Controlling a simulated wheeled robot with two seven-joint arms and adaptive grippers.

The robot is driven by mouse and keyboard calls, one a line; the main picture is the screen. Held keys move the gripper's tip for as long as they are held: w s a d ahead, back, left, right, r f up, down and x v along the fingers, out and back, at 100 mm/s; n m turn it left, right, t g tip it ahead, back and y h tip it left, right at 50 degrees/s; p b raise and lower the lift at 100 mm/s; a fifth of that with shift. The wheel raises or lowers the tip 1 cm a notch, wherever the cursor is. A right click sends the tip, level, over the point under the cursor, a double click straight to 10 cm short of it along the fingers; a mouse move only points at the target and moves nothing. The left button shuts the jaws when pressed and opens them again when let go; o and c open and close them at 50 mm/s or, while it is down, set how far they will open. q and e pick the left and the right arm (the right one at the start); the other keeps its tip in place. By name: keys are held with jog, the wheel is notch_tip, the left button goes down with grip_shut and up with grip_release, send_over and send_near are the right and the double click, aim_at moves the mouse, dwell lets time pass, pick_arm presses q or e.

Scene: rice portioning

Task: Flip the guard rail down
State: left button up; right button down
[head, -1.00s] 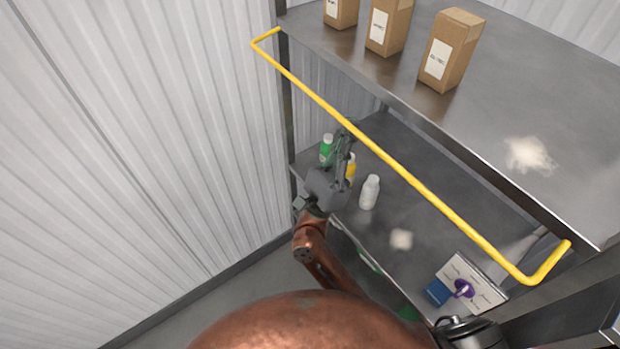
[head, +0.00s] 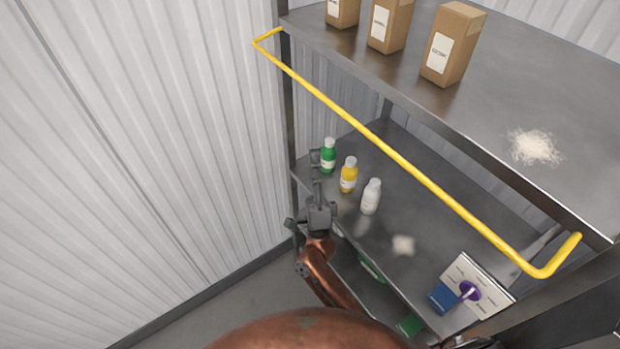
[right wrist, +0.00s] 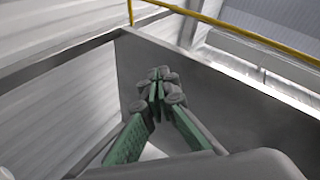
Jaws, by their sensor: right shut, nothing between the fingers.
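The guard rail (head: 412,172) is a yellow bar with bent ends. In the head view it runs along the front of the upper shelf (head: 560,190), from the left post to the right end. It also shows at the top of the right wrist view (right wrist: 240,33). My right gripper (head: 316,158) is shut and empty, by the left front of the lower shelf, below and apart from the rail. Its closed green-padded fingers show in the right wrist view (right wrist: 157,88). My left gripper is not in view.
On the lower shelf (head: 425,215) stand a green bottle (head: 328,158), a yellow bottle (head: 348,176) and a white bottle (head: 371,197). A panel with a purple knob (head: 469,291) is at right. Brown boxes (head: 452,45) and spilled rice (head: 534,147) are on the upper shelf.

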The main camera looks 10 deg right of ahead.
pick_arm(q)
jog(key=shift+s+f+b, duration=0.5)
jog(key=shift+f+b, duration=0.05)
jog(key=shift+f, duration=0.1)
pick_arm(e)
notch_tip(320, 180, down, 8)
jog(key=w+a+n+g+y, duration=0.1)
jog(key=w+n+y, duration=0.1)
jog(key=n+y, duration=0.2)
jog(key=shift+f+n+y, duration=0.15)
jog(key=shift+n+y, duration=0.15)
jog(key=shift+n, duration=0.2)
